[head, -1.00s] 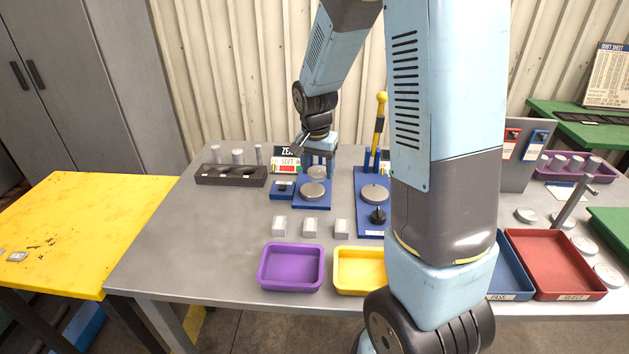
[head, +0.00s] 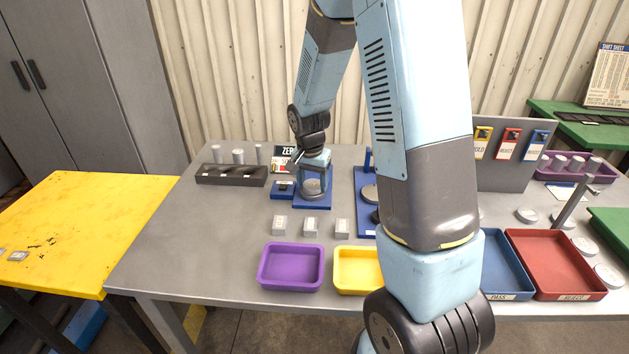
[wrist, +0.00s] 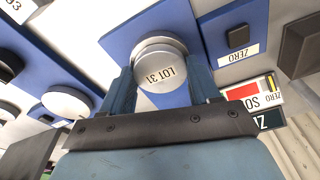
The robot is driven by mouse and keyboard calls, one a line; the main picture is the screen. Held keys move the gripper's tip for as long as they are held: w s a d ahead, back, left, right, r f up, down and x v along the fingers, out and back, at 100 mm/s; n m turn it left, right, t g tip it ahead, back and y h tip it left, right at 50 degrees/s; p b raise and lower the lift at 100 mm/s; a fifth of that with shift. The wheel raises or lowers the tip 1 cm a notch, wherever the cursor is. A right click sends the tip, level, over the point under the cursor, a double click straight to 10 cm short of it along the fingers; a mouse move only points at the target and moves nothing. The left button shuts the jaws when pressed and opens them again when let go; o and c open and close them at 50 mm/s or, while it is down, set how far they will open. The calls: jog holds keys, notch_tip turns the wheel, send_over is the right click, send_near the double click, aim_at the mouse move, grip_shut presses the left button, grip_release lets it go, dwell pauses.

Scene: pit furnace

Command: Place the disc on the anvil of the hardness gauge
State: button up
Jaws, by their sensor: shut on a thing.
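The disc, a grey metal round marked LOT 31 (wrist: 163,72), sits between the two blue fingers of my gripper (head: 314,182). My gripper is shut on it, fingers on either side, in the wrist view (wrist: 161,84). I take this as the hardness gauge. The disc is very close to the anvil; I cannot tell whether they touch.
A second blue station (head: 366,215) stands to the right, partly behind my arm. A dark holder (head: 230,175) stands left.

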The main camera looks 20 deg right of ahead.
aim_at(311, 188)
jog(key=o, duration=1.3)
jog(key=shift+o, duration=0.2)
notch_tip(311, 188, up, 12)
jog(key=s, duration=0.1)
jog(key=s+r+n+t, duration=0.2)
jog(key=s+r+n, duration=0.2)
jog(key=s+r, duration=0.3)
jog(key=s+r+n+t, duration=0.2)
jog(key=s+r, duration=0.6)
jog(key=s, duration=1)
jog(key=shift+d+n+t+y, duration=0.3)
jog(key=shift+n+y, duration=0.1)
jog(key=shift+n, duration=0.5)
jog(key=shift+r, duration=0.1)
